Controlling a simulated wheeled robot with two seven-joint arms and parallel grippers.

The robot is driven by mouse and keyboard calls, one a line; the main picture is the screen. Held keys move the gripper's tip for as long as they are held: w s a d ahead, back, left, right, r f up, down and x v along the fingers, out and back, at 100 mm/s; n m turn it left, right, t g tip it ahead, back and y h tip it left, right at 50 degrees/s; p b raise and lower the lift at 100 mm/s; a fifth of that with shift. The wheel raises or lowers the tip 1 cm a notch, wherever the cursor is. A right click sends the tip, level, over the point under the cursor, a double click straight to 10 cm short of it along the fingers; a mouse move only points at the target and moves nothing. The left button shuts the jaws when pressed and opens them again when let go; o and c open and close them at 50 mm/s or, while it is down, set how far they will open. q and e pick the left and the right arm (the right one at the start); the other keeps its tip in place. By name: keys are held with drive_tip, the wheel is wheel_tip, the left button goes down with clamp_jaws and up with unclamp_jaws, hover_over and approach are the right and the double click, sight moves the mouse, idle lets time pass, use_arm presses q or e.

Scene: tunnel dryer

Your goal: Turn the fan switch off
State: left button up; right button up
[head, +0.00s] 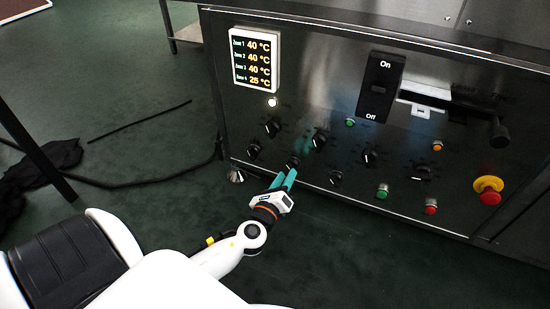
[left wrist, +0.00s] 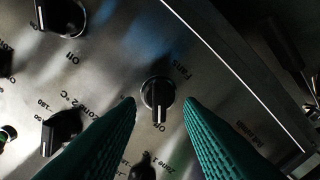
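The fan switch is a small black rotary knob (left wrist: 158,92) marked "Fans" in the left wrist view. Its raised grip runs toward the bottom of that view, beside a short label that I cannot read surely. In the head view the knob (head: 292,163) is low on the dark metal control panel, just beyond my left gripper (head: 284,179). The left gripper's teal fingers are apart, and their tips (left wrist: 160,101) lie either side of the knob in the wrist view. I cannot tell whether they touch it. My right gripper is not in view.
Other black knobs (head: 319,140) surround the fan knob. A large On/Off switch (head: 380,87), a temperature display (head: 256,60) and a red emergency button (head: 488,189) are on the same panel. A black cable (head: 130,184) lies on the green floor at left.

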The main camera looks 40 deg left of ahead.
use_arm(q)
drive_tip(key=p+v, duration=0.1)
drive_tip(key=v, duration=0.8)
drive_tip(key=shift+s+p, duration=0.3)
drive_tip(key=shift+p, duration=0.05)
drive_tip(key=shift+d, duration=0.1)
drive_tip(key=shift+s, duration=0.1)
